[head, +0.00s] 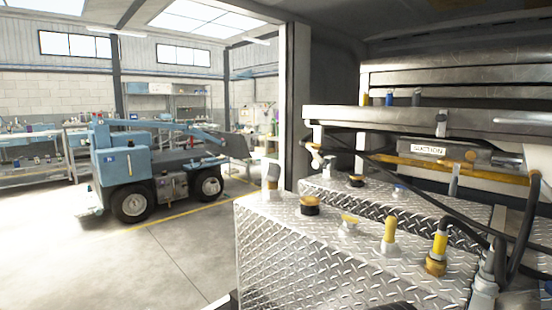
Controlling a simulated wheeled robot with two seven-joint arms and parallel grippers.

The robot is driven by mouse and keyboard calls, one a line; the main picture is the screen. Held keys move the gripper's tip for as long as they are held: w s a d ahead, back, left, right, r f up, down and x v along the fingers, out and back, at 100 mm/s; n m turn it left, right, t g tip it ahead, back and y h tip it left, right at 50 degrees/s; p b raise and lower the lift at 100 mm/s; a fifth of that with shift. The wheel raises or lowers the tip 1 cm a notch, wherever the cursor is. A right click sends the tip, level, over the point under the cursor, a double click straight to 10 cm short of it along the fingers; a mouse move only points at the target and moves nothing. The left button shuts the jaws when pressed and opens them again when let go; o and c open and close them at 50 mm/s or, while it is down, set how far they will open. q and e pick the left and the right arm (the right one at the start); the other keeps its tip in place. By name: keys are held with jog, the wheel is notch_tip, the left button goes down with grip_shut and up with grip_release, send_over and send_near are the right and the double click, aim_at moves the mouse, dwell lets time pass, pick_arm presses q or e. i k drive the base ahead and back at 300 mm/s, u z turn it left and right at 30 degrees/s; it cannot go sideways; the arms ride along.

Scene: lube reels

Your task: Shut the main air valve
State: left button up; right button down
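No part in the head view can be made out for certain as the main air valve. A yellow pipe (400,160) runs across the right side under a metal shelf, with a plate reading SUCTION (428,150) on it. A yellow upright fitting (390,232) and a yellow-and-brass fitting with a hose (438,250) stand on the near diamond-plate tank top. A grey-white fitting with a rounded top (272,178) stands at its far left corner. Neither of my grippers is in view.
The diamond-plate tank (290,260) fills the lower middle, with a black-and-brass cap (310,206) on top. Black hoses (515,240) hang at the right. A blue wheeled machine (130,170) stands on open floor beyond.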

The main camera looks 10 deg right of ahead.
aim_at(319, 158)
jog(key=u, duration=3.85)
jog(key=i, duration=0.1)
jog(key=z, duration=3.15)
jog(key=i, duration=0.7)
jog(key=z, duration=0.55)
